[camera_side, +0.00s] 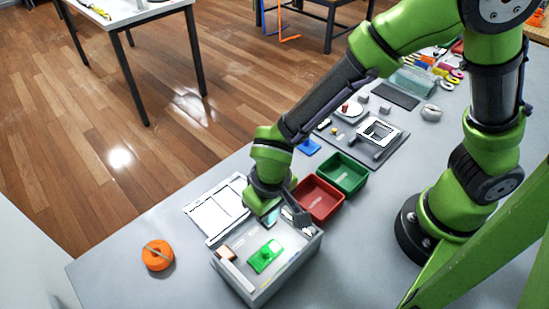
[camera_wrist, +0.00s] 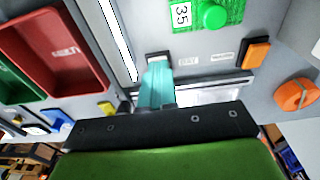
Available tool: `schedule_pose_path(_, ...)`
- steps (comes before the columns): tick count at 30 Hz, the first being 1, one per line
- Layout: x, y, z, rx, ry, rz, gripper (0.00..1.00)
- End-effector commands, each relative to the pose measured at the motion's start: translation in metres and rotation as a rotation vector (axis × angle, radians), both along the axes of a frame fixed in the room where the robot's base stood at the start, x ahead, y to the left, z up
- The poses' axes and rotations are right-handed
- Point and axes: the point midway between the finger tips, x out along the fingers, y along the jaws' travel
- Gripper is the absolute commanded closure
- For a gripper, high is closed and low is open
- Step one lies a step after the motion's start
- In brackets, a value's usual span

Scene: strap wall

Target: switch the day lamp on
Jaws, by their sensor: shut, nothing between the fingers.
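A grey box (camera_side: 268,289) with an open white lid (camera_side: 216,208) stands at the front of the table in the side view. My gripper (camera_side: 270,218) is low over its back part, with teal fingers pointing down. In the wrist view the shut fingers (camera_wrist: 157,82) reach to a small dark-framed fitting (camera_wrist: 158,56) that looks like a switch. A small label beside it seems to read DAY (camera_wrist: 187,62). The fingertips partly cover the fitting, and I cannot tell contact or the switch's position. I cannot make out a lit lamp.
A green plate with a round knob (camera_wrist: 213,15) and an orange block (camera_wrist: 257,52) are on the box. Red (camera_side: 318,198) and green (camera_side: 343,174) bins stand behind it. An orange round thing (camera_side: 157,255) lies left of the box, with bare table around it.

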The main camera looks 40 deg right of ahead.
Motion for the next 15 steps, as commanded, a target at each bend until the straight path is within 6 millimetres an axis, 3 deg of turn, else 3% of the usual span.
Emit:
schedule_pose_path(1,0.016,-0.006,0.0,-0.001,-0.035,-0.004,1.0)
schedule_pose_path(8,0.016,-0.004,0.004,0.002,-0.035,-0.004,1.0)
schedule_pose_path(15,0.0,0.001,0.043,0.006,-0.011,0.0,1.0)
